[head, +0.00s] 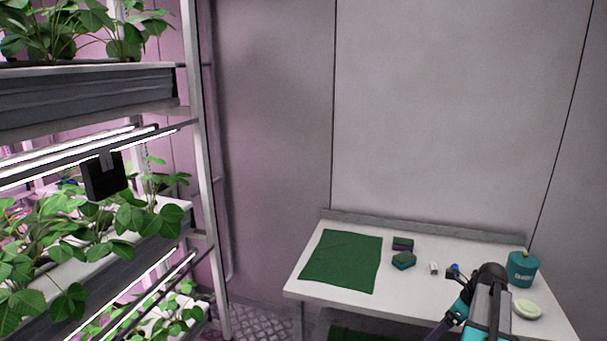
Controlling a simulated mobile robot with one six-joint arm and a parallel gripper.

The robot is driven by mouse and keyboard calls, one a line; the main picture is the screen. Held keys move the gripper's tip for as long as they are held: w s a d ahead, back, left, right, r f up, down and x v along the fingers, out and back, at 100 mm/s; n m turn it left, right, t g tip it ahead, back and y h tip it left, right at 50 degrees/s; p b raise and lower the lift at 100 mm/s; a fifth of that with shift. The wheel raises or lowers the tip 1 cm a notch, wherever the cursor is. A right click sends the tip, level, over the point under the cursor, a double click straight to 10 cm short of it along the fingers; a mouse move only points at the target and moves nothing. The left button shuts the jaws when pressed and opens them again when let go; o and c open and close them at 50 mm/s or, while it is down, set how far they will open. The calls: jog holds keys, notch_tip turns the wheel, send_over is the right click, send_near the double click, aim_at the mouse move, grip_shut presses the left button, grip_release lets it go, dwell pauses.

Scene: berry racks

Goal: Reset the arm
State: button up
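Part of my arm shows at the bottom right of the head view, in front of the white table (420,283). A dark rounded joint, grey and teal links and a purple section show, and the arm runs out of the bottom edge. My gripper is not visible, so its opening and anything in it are hidden.
A plant rack (199,150) stands left.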

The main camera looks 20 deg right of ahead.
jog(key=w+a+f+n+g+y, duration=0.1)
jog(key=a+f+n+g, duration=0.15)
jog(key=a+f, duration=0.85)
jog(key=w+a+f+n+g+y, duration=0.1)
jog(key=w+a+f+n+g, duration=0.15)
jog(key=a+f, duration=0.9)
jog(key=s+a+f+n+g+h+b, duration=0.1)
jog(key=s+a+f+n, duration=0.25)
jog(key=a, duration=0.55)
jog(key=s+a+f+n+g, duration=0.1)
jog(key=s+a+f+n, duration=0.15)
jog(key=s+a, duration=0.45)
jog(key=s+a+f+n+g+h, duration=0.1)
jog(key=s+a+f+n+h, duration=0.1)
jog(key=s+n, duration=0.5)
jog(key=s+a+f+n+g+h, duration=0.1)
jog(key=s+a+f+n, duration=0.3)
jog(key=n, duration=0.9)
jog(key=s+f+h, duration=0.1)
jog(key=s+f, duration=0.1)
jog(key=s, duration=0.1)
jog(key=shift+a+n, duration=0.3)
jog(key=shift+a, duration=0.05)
